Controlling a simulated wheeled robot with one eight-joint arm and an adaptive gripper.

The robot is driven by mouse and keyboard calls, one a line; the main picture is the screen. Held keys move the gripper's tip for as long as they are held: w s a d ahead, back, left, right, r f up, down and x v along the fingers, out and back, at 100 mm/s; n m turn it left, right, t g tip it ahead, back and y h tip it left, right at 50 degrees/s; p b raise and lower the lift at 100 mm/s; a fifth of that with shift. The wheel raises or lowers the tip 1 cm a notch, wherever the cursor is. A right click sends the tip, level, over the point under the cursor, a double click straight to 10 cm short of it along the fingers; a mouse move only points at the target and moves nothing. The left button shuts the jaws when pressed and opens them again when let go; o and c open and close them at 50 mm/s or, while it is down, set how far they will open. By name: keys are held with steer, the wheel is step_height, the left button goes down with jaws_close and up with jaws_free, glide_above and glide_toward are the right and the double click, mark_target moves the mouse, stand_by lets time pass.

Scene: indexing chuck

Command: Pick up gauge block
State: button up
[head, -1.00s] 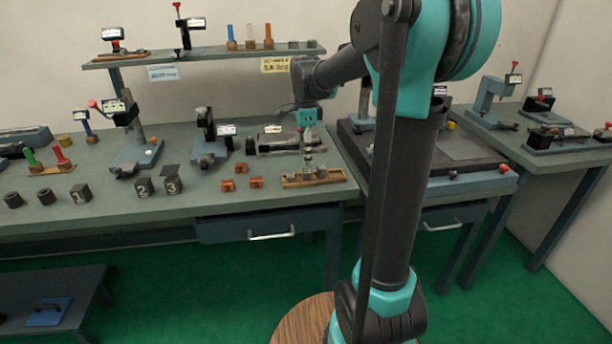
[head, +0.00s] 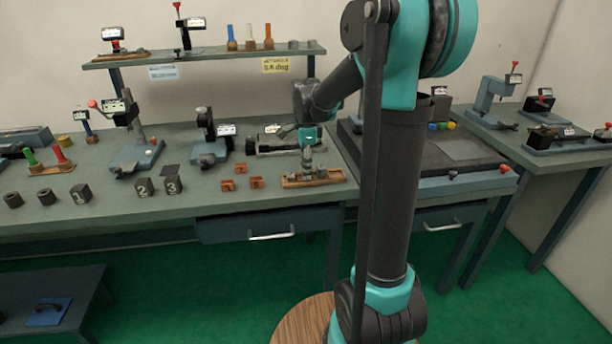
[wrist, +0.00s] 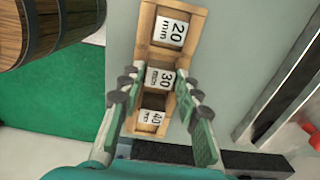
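A wooden tray (head: 330,179) lies near the front edge of the main bench. In the wrist view the same tray (wrist: 144,16) holds three gauge blocks in a row, marked 20 mm (wrist: 171,32), 30 mm (wrist: 160,77) and 40 mm (wrist: 152,117). My gripper (wrist: 159,84) is open, with one finger on each side of the tray around the 30 block. Whether the fingers touch the tray or block cannot be told. In the head view my gripper (head: 307,157) points down just above the tray, partly hiding the blocks.
Small orange blocks (head: 241,176) sit left of the tray. A low grey fixture (head: 275,141) lies behind it. A dark surface plate (head: 440,155) stands to the right. Numbered dark blocks (head: 172,184) are further left. The bench front left of the tray has some bare room.

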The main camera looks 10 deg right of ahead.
jaws_close()
steer(key=shift+r, duration=0.1)
